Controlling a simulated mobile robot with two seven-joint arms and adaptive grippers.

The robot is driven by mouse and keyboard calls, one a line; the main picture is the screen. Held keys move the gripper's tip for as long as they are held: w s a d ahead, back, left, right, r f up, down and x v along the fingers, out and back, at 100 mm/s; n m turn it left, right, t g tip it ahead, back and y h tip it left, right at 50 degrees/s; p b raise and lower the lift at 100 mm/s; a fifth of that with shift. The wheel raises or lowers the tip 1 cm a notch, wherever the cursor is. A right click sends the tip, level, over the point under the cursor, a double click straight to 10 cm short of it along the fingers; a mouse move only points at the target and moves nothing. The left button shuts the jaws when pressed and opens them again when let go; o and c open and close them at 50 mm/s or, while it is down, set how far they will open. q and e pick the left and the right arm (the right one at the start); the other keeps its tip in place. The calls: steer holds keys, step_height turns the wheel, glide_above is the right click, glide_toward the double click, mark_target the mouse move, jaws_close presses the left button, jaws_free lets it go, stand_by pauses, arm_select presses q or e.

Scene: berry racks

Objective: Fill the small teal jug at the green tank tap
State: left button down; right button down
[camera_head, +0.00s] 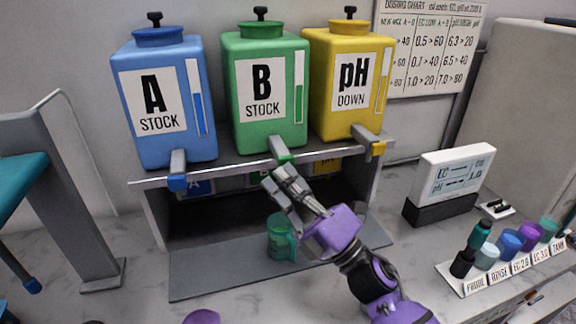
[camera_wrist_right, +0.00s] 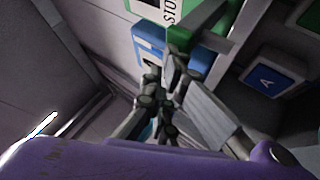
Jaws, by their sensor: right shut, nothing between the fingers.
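The small teal jug (camera_head: 274,240) stands upright on the grey mat, below the green tap and inside the rack's front opening. Its handle faces right; its contents cannot be made out. The green tank (camera_head: 265,118), marked B STOCK, sits on the shelf between the blue and yellow tanks. Its green tap (camera_head: 281,157) juts over the shelf edge, and no stream shows. My right gripper (camera_head: 275,177) is shut and empty, its fingertips just below the tap and above the jug; contact with the tap cannot be told. The tap also shows in the wrist view (camera_wrist_right: 181,40). My left gripper is out of view.
The blue tank (camera_head: 155,143) and yellow tank (camera_head: 326,116) flank the green one, with taps close by. The grey mat (camera_head: 215,279) is otherwise clear. A meter (camera_head: 455,172) and a row of colored bottles on a labelled rack (camera_head: 488,279) stand to the right.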

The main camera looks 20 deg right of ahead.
steer(key=shift+s, duration=0.1)
stand_by(0.7)
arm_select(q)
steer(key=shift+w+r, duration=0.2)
arm_select(e)
steer(key=shift+s, duration=0.9)
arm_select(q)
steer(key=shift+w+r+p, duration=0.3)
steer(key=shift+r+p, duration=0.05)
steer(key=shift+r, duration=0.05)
arm_select(e)
steer(key=s, duration=0.5)
steer(key=shift+d, duration=0.1)
